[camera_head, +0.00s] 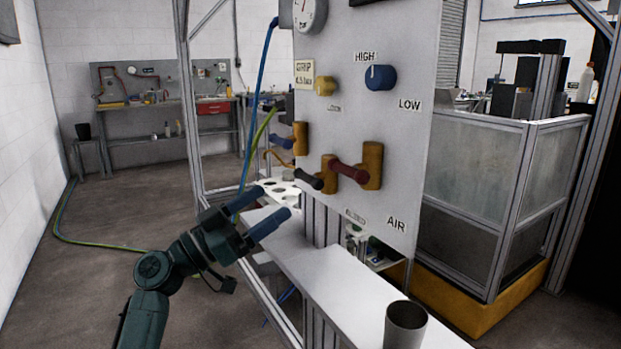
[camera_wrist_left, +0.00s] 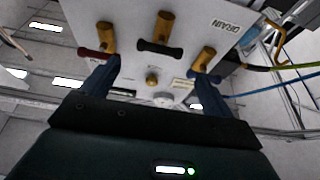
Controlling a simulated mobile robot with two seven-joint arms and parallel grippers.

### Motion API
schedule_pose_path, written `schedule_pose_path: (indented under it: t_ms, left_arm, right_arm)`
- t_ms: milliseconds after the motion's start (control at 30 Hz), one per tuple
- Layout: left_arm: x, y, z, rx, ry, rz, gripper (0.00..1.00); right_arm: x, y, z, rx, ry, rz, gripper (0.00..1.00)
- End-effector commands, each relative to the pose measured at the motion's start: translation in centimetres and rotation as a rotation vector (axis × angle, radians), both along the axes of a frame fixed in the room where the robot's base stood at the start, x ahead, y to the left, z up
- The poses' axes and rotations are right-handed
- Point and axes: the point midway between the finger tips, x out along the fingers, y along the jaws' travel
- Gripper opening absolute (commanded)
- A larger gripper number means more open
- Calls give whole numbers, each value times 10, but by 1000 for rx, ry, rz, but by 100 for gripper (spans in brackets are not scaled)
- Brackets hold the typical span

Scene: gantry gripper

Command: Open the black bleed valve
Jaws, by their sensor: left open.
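The black bleed valve handle (camera_head: 308,180) sits low on the grey panel (camera_head: 340,120), between a blue handle (camera_head: 280,141) and a dark red handle (camera_head: 348,171). Each is on a yellow body. My left gripper (camera_head: 275,201) is open and empty, apart from the panel, below and left of the black handle in the head view. In the left wrist view the black handle (camera_wrist_left: 160,48) lies crosswise beyond and between my spread fingertips (camera_wrist_left: 155,67). The red handle (camera_wrist_left: 95,53) is by the left finger and the blue handle (camera_wrist_left: 205,77) by the right. My right gripper is out of view.
A white shelf (camera_head: 330,275) runs below the panel, with a grey cup (camera_head: 404,326) at its near end. A blue knob (camera_head: 380,77), a yellow knob (camera_head: 326,86) and a gauge (camera_head: 308,13) are higher up. A blue hose (camera_head: 258,100) hangs behind my gripper. The floor at left is mostly clear.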

Motion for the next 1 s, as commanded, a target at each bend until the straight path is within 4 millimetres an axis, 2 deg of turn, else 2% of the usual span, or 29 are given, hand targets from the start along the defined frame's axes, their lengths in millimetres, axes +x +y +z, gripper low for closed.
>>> schedule_pose_path:
  t_ms: [33,200,433,600,900,1000]
  left_arm:
    - [7,-9,9,-3,-1,-1,88]
    - [26,-37,22,-2,1,-2,88]
    - [47,-64,34,0,2,1,88]
    - [53,-73,37,0,2,1,88]
    - [54,-74,37,1,3,1,88]
    - [54,-74,37,1,3,1,79]
  right_arm:
    - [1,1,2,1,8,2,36]
    - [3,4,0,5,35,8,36]
    - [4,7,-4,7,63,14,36]
    - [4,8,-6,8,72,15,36]
    - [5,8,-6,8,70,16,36]
    - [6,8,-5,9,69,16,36]
